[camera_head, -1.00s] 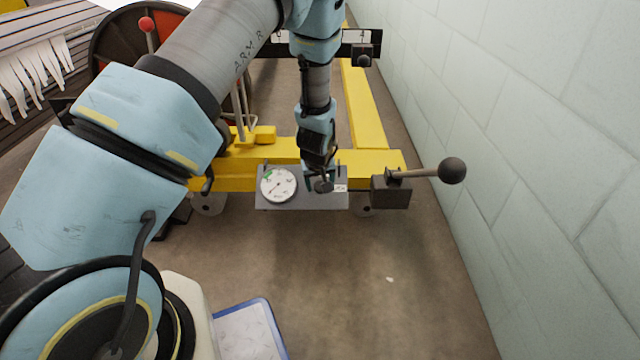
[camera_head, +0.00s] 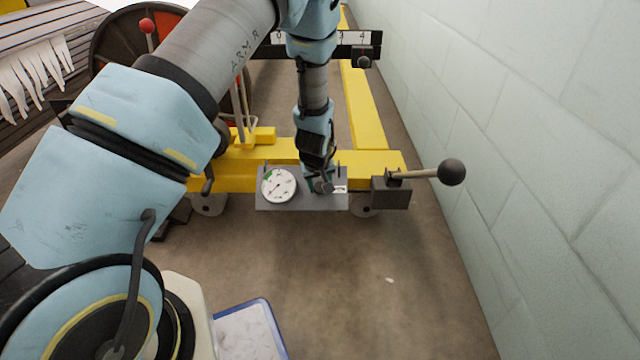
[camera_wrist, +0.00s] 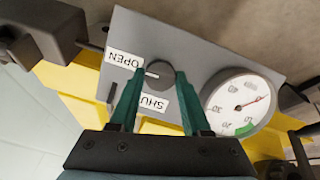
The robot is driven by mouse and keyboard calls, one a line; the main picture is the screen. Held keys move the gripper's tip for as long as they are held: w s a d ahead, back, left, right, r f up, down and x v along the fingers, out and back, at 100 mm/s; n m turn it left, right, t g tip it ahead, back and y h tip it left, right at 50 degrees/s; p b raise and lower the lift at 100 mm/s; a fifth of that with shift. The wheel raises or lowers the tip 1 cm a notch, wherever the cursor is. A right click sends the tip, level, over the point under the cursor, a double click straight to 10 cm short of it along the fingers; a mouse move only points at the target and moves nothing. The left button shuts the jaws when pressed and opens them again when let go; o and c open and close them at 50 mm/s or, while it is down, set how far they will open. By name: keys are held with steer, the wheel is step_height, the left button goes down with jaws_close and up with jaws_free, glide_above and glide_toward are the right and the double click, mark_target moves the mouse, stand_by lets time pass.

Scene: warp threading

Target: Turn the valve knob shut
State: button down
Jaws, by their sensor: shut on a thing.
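The dark round valve knob (camera_wrist: 160,74) sits on a grey panel (camera_wrist: 195,45) in the wrist view. Its white mark points left, between the OPEN label (camera_wrist: 124,59) and the SHUT label (camera_wrist: 155,103). My gripper (camera_wrist: 162,77) is shut on the knob, with one green finger on each side of it. In the head view my gripper (camera_head: 320,184) reaches down to the right part of the panel (camera_head: 300,204), and the knob is largely hidden. A round white gauge (camera_head: 279,185) is left of it; the gauge also shows in the wrist view (camera_wrist: 238,103).
The panel is fixed to a yellow beam (camera_head: 375,161). A lever with a dark ball (camera_head: 452,171) sticks out to the right, near the pale block wall (camera_head: 540,140). The floor (camera_head: 370,265) in front is clear.

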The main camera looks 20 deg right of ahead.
steer(key=n, duration=0.1)
steer(key=n+p, duration=0.1)
steer(key=n, duration=0.1)
steer(key=shift+a+n+h, duration=0.2)
steer(key=shift+n+h, duration=0.1)
steer(key=shift+h, duration=0.1)
steer(key=n+p, duration=0.1)
steer(key=n, duration=0.3)
steer(key=shift+a+f+h, duration=0.1)
steer(key=shift+h, duration=0.3)
steer(key=n, duration=0.5)
steer(key=shift+s+f+n+t+h, duration=0.1)
steer(key=shift+s+n+t+h, duration=0.05)
steer(key=shift+n+t+h, duration=0.45)
steer(key=shift+n+t, duration=0.2)
steer(key=shift+n, duration=1.2)
steer(key=shift+c, duration=1.8)
jaws_free()
steer(key=shift+p, duration=0.3)
